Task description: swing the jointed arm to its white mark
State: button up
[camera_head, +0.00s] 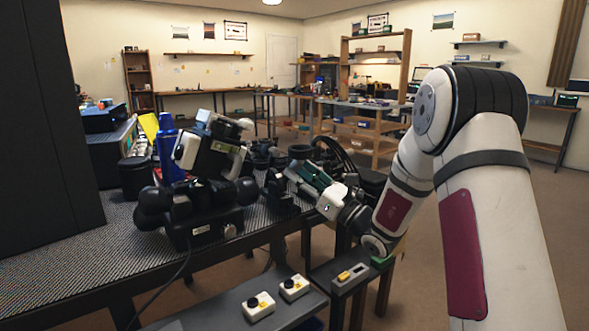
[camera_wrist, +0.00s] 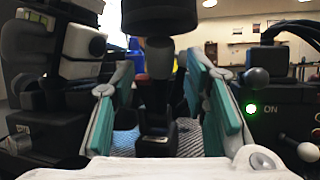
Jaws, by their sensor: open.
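A jointed assembly (camera_head: 205,195) of black rounded parts and a pale upper block stands on the dark bench; I take it for the jointed arm, but cannot be sure. My gripper (camera_head: 296,172) is to its right, over the bench edge. In the wrist view my gripper (camera_wrist: 160,112) is open, its teal pads spread wide. I cannot make out the white mark.
A blue bottle (camera_head: 166,145) and black cylinders stand on the bench behind. A black box with a green light (camera_wrist: 252,109) marked ON is close to the right finger. Two small white boxes (camera_head: 259,306) lie on a lower grey surface in front.

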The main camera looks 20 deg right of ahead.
jog(key=v, duration=0.9)
jog(key=shift+s, duration=0.1)
